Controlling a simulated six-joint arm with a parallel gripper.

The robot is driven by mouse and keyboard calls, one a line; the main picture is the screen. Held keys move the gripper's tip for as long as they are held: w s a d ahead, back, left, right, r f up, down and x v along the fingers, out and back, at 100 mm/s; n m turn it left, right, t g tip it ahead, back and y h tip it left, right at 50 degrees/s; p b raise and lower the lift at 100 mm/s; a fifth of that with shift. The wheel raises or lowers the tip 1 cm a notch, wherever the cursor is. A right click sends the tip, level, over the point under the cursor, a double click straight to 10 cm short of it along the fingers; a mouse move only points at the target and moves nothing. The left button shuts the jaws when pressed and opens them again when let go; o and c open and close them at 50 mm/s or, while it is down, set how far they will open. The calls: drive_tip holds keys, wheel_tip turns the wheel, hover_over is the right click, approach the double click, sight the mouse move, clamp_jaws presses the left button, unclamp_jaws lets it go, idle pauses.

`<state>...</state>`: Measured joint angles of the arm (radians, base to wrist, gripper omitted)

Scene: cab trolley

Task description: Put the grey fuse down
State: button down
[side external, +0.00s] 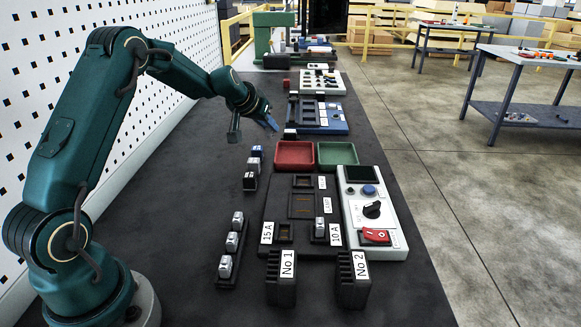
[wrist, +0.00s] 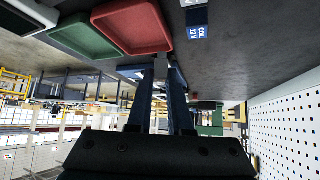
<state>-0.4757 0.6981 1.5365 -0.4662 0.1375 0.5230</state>
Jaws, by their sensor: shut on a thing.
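My gripper (side external: 272,123) is over the back left of the dark bench, left of the blue-based fixture and beyond the red tray. In the wrist view my gripper (wrist: 163,72) is shut on a small grey piece (wrist: 161,66), taken as the grey fuse; only a little shows between the fingertips. In the side view I cannot make it out. Other light grey fuse-like blocks (side external: 232,241) stand in a dark rack at the left. Another grey block (side external: 320,227) sits in the 10 A place of the dark panel (side external: 279,206); the 15 A place (side external: 285,232) looks empty.
A red tray (side external: 294,155) and a green tray (side external: 337,155) lie behind the panel. A white control box (side external: 372,212) is to its right. Black No 1 (side external: 281,278) and No 2 (side external: 353,281) blocks stand in front. Blue-topped relays (side external: 256,153) are at left.

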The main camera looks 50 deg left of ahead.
drive_tip(key=w+d+f, duration=0.3)
drive_tip(key=w+d, duration=0.1)
drive_tip(key=shift+w+d+f, duration=0.1)
drive_tip(key=shift+w+f, duration=0.1)
drive_tip(key=shift+f, duration=2.15)
drive_tip(key=c, duration=0.8)
unclamp_jaws()
drive_tip(key=shift+f, duration=0.15)
drive_tip(key=shift+c, duration=0.2)
